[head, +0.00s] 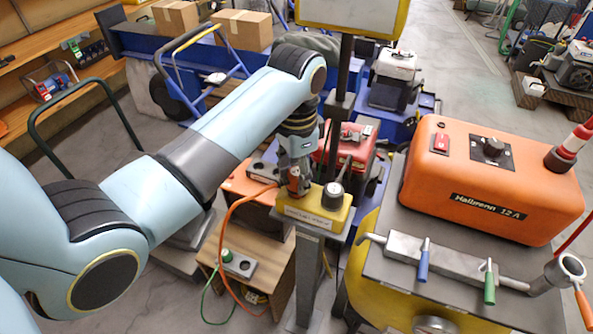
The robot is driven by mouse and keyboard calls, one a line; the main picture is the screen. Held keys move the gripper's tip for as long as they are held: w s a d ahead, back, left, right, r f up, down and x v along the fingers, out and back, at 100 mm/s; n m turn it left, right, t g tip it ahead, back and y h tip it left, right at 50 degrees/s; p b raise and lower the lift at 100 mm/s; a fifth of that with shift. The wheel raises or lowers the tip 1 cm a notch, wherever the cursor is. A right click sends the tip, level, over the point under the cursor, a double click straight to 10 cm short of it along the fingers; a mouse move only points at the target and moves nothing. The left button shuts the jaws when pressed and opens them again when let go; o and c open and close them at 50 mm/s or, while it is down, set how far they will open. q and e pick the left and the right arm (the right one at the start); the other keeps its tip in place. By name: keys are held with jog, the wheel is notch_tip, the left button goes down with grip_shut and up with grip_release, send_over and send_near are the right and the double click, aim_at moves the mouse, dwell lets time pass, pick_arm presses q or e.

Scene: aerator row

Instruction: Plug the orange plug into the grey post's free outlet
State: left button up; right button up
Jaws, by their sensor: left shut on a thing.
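The grey post (308,275) stands near the middle, with a yellow outlet box (325,213) on top. My left gripper (296,188) points down over the left part of the box, shut on the orange plug. The plug is mostly hidden by the fingers, and the free outlet beneath is hidden too. I cannot tell whether the plug touches the outlet. An orange cable (228,222) runs from the gripper to the left and down. My right gripper is not in view.
A wooden crate (277,268) at the lower left carries a grey outlet box with a green plug (227,255). An orange machine (490,180) stands right, above a grey bench with valve handles. A dark pole (341,100) rises behind the post. A red machine (345,148) is behind.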

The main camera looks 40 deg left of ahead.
pick_arm(q)
jog(key=shift+f, duration=0.75)
jog(key=o, duration=1.3)
